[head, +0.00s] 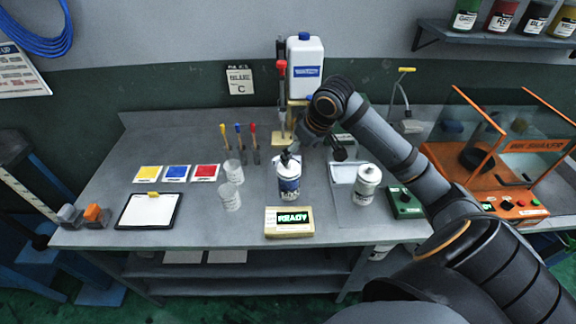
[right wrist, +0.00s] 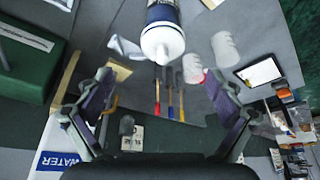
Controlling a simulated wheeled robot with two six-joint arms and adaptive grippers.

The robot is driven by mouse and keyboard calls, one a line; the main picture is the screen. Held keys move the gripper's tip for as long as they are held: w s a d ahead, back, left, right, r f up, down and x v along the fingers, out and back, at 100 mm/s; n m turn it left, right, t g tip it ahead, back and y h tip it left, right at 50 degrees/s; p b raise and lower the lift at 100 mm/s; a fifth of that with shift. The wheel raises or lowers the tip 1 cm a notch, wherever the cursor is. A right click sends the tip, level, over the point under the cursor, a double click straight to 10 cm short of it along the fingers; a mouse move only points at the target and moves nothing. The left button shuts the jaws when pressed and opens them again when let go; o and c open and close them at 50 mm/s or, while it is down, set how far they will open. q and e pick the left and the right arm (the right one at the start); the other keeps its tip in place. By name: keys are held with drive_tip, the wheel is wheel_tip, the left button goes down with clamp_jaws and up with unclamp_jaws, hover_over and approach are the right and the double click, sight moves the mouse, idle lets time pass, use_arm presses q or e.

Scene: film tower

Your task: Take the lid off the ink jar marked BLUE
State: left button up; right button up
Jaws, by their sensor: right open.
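The ink jar with a blue label (head: 288,187) stands upright on the bench behind the READY display. Its label text is too small to read surely. Its white lid (right wrist: 162,42) is on it and shows at the top of the right wrist view. My right gripper (head: 313,152) is open and empty, beside and slightly behind the jar's top. In the head view one dark fingertip overlaps the lid. In the right wrist view the spread fingers (right wrist: 160,97) have the lid beyond them, not between them. My left gripper is not in view.
A second white-lidded jar (head: 367,184) stands to the right, near a green button box (head: 405,203). The READY display (head: 290,221) is in front. Clear cups (head: 230,196) stand left. A white water container (head: 305,68) and an orange machine (head: 515,165) are behind and right.

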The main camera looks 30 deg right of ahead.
sight(293, 170)
drive_tip(key=x, duration=0.3)
drive_tip(key=shift+w+d+r, duration=0.15)
drive_tip(key=shift+w, duration=0.15)
drive_tip(key=shift+w+a+f, duration=0.3)
drive_tip(key=shift+w+f, duration=0.25)
drive_tip(key=shift+f, duration=0.05)
drive_tip(key=p+x, duration=0.1)
drive_tip(key=x, duration=0.3)
drive_tip(key=shift+w+a+f, duration=0.1)
drive_tip(key=shift+a+f, duration=0.05)
drive_tip(key=shift+a, duration=0.05)
drive_tip(key=shift+c, duration=0.8)
drive_tip(key=c, duration=1.1)
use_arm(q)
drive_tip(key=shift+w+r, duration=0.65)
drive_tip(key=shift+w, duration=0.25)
